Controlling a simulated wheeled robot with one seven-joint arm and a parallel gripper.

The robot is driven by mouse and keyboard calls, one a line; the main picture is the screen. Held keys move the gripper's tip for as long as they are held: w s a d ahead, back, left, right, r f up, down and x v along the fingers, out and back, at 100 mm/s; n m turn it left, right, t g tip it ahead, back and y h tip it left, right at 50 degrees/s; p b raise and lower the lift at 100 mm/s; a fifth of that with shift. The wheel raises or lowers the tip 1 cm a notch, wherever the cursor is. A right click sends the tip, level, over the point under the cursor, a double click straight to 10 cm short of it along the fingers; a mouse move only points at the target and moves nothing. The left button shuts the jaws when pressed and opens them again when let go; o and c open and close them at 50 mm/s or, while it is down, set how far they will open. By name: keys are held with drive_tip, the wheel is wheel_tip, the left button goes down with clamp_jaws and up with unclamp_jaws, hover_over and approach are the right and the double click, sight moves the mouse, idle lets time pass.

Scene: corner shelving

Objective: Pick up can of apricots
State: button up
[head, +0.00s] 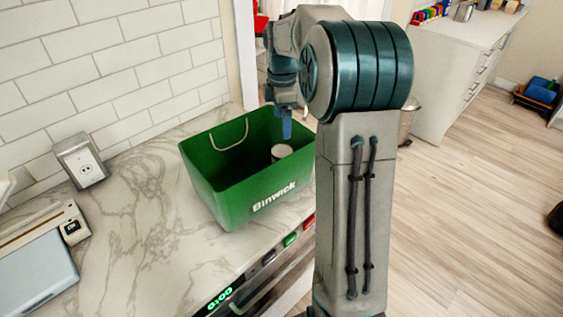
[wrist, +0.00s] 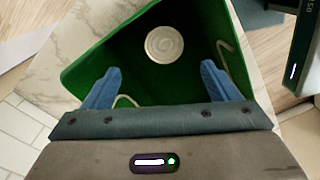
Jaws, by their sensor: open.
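A can (head: 281,152) with a pale round top stands inside a green bin on the marble counter; its label is hidden, so I cannot tell that it holds apricots. In the wrist view the can's lid (wrist: 164,44) shows round and grey inside the bin, beyond my fingertips. My gripper (wrist: 158,80) is open and empty, with its two blue fingers apart and pointing toward the bin's inside. In the head view my gripper (head: 286,128) hangs over the bin, above the can and apart from it.
The green bin (head: 247,200), marked "Binwick", has upright walls and white rope handles around the can. The counter (head: 150,235) left of the bin is mostly clear.

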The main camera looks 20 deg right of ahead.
sight(283, 149)
wheel_tip(283, 149, down, 8)
drive_tip(key=shift+p, duration=0.4)
drive_tip(key=shift+s+a+f+p, duration=0.15)
drive_tip(key=shift+f+p, duration=0.2)
drive_tip(key=shift+f, duration=1.1)
drive_tip(key=shift+s+d+f+p, duration=0.1)
drive_tip(key=shift+f+p, duration=0.25)
drive_tip(key=shift+f, duration=1.05)
drive_tip(key=c, duration=1.3)
